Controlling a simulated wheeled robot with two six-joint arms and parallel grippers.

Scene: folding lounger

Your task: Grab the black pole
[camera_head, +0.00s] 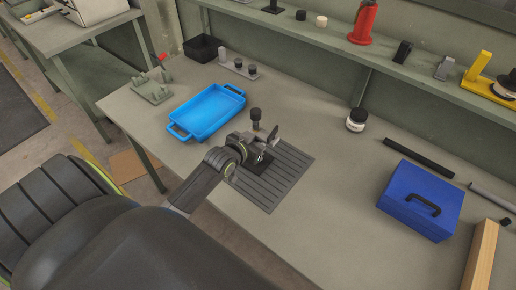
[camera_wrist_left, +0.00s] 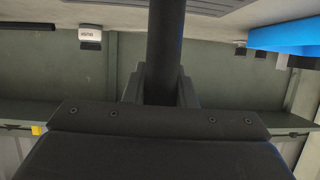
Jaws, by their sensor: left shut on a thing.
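My left gripper (camera_head: 264,146) is above the grey slatted mat in the middle of the bench. It is shut on an upright black pole, whose dark end (camera_head: 256,115) shows just behind the jaws in the head view. In the left wrist view the black pole (camera_wrist_left: 166,38) runs between the two fingers of my left gripper (camera_wrist_left: 161,88). The fingers hide part of it. A second, longer black bar (camera_head: 418,157) lies on the bench at the right, apart from my gripper. My right gripper is not in view.
A blue tray (camera_head: 207,113) lies left of the gripper, near the slatted mat (camera_head: 285,170). A blue box (camera_head: 420,200) with a black handle stands at the right. A white and black round piece (camera_head: 356,120) is near the back. Bench between mat and box is clear.

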